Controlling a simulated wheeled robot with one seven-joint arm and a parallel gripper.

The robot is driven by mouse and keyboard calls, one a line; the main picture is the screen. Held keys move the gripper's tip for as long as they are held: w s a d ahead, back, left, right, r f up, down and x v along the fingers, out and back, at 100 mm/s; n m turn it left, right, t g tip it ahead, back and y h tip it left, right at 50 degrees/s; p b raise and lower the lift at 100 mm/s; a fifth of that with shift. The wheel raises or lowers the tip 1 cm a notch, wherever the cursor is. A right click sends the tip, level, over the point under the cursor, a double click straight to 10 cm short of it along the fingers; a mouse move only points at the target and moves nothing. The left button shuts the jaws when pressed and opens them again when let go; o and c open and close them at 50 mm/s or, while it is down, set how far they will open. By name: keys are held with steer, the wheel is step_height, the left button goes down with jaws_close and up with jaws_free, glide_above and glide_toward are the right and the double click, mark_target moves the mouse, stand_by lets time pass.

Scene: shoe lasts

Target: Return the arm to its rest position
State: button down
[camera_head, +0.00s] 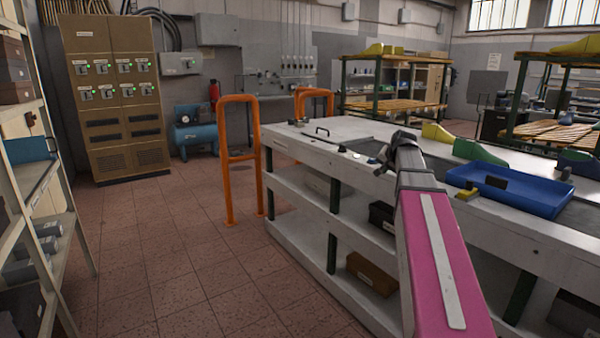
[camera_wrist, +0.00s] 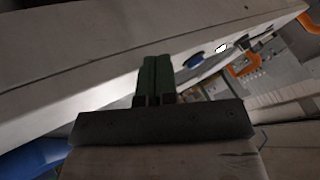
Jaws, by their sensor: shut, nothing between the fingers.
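My arm reaches up from the lower right of the head view and ends over the front edge of the white workbench (camera_head: 305,150). In the wrist view my gripper (camera_wrist: 154,62) shows two green fingers side by side with no gap and nothing between them. The fingers appear in front of the bench's pale surface; I cannot tell the exact distance. In the head view the fingers are hard to make out at the dark end of the arm.
A blue tray (camera_head: 545,202) lies on the bench right of my arm. A yellow last (camera_head: 437,133) and a green last (camera_head: 478,152) stand behind it. An orange rail (camera_head: 227,160) stands left of the bench. A shelf (camera_head: 40,190) is far left. Floor between is clear.

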steer(key=s+a+f+n+g, duration=0.1)
steer(key=s+a+f, duration=0.25)
steer(key=f, duration=0.35)
steer(key=s+a+f+n+g, duration=0.1)
steer(key=s+a+f+g, duration=0.1)
steer(key=s+f, duration=0.35)
steer(key=s+a+f+n+g, duration=0.1)
steer(key=s+a+f, duration=0.15)
steer(key=f, duration=0.55)
steer(key=s+a+f+n+g, duration=0.1)
steer(key=s+a+f+g, duration=0.1)
steer(key=s+f, duration=0.5)
steer(key=s+a+f+n+g+h, duration=0.1)
steer(key=s+a+f+n, duration=0.1)
steer(key=s+f, duration=0.6)
steer(key=shift+s+a+f+g+h, duration=0.35)
steer(key=shift+s+a, duration=0.25)
steer(key=shift+a, duration=0.2)
steer(key=shift+d, duration=0.1)
stand_by(0.9)
